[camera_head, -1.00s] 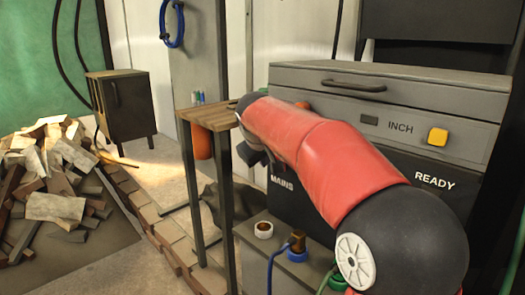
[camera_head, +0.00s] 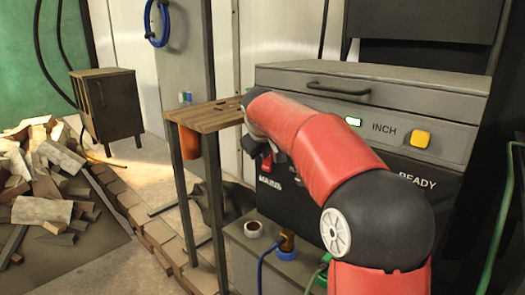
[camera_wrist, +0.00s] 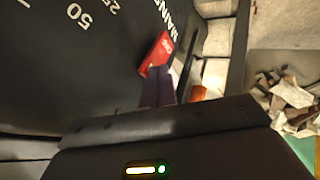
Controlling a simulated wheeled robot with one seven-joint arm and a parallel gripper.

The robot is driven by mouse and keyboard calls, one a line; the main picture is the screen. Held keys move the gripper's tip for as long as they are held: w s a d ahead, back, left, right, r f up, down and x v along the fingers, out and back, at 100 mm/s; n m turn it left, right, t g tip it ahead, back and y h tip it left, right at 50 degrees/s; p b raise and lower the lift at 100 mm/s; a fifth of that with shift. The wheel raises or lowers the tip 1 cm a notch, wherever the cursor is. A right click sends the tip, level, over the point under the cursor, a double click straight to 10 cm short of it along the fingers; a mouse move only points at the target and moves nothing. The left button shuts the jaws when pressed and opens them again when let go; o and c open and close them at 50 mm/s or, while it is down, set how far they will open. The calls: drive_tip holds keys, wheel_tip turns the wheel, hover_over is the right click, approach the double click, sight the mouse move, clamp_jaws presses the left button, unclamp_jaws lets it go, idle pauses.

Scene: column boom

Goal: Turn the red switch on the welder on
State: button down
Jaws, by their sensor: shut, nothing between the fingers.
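The welder (camera_head: 330,190) is a dark-fronted unit with a grey top drawer. Its red switch (camera_head: 266,165) sits by the MAINS lettering, partly behind my gripper (camera_head: 268,156) in the head view. In the wrist view the red switch (camera_wrist: 158,52) shows as a red block with small white marking. My gripper (camera_wrist: 158,72) is shut and empty, its fingertips at the lower edge of the switch. I cannot tell whether they touch. A small indicator (camera_head: 353,121) beside INCH glows pale green.
A yellow button (camera_head: 421,139) is right of INCH. A wooden-topped stand (camera_head: 205,117) with an orange cylinder (camera_head: 189,141) is close on the left. Blue and green cables run from connectors below the panel. A rubble pile (camera_head: 45,180) lies far left.

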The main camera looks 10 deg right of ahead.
drive_tip(key=shift+r+p, duration=0.8)
